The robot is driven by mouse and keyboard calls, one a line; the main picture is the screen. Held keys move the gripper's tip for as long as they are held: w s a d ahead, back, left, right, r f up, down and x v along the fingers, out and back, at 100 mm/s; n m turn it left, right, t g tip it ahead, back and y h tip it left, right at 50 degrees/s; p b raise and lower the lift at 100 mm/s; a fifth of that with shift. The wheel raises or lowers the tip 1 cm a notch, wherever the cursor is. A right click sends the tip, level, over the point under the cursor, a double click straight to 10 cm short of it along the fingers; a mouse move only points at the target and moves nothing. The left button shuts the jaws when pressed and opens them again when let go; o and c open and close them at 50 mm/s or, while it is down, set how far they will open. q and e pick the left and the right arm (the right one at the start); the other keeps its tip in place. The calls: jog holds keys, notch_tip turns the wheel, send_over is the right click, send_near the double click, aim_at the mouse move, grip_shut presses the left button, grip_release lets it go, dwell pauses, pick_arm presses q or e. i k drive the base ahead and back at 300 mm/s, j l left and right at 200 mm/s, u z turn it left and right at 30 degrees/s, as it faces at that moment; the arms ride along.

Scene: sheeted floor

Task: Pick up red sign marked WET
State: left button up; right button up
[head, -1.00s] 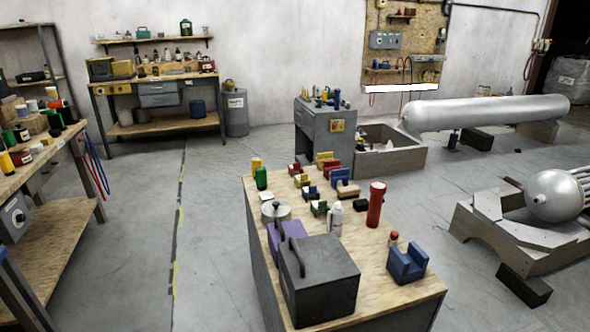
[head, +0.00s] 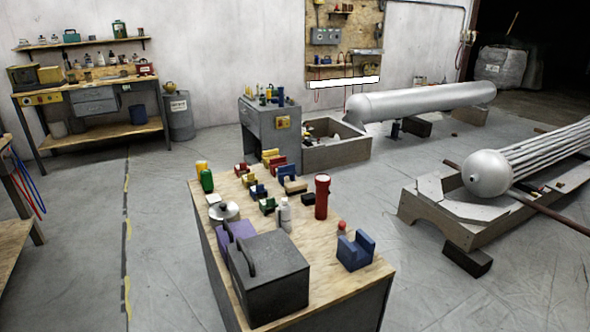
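I cannot make out a red sign marked WET in the head view. Red things that show are a red cylinder like a flashlight (head: 322,198) standing on the near wooden-topped bench (head: 330,285), a small red-topped item (head: 342,229) beside it, and small red blocks among others on the same bench. Any lettering on them is too small to read. Neither of my grippers is in view.
The near bench also bears a dark grey box (head: 268,280), a blue block (head: 355,251) and several small coloured blocks. A grey cabinet (head: 270,130), a long tank (head: 420,102) and a wooden cradle (head: 440,212) stand beyond. Floor left of the bench is clear.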

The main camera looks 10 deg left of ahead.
aim_at(242, 167)
jog(key=z, duration=2.1)
jog(key=j+z, duration=0.15)
jog(key=z, duration=0.3)
jog(key=k+j+z, duration=0.1)
jog(key=z, duration=0.4)
jog(key=k+z, duration=0.15)
jog(key=z, duration=0.3)
jog(key=k+z, duration=0.15)
jog(key=z, duration=0.35)
jog(key=k+j+z, duration=0.15)
jog(key=k+z, duration=0.25)
jog(key=k, duration=0.45)
jog(key=k+l+z, duration=0.15)
jog(key=k+z, duration=0.25)
jog(key=k, duration=0.4)
jog(key=k+j+u, duration=0.2)
jog(key=k, duration=0.45)
jog(key=k+l+u, duration=0.15)
jog(key=k+u, duration=0.7)
jog(key=u, duration=0.65)
jog(key=k+u, duration=0.1)
jog(key=u, duration=0.35)
jog(key=j+u, duration=0.1)
jog(key=u, duration=0.4)
jog(key=j+u, duration=0.1)
jog(key=u, duration=0.4)
jog(key=k, duration=0.05)
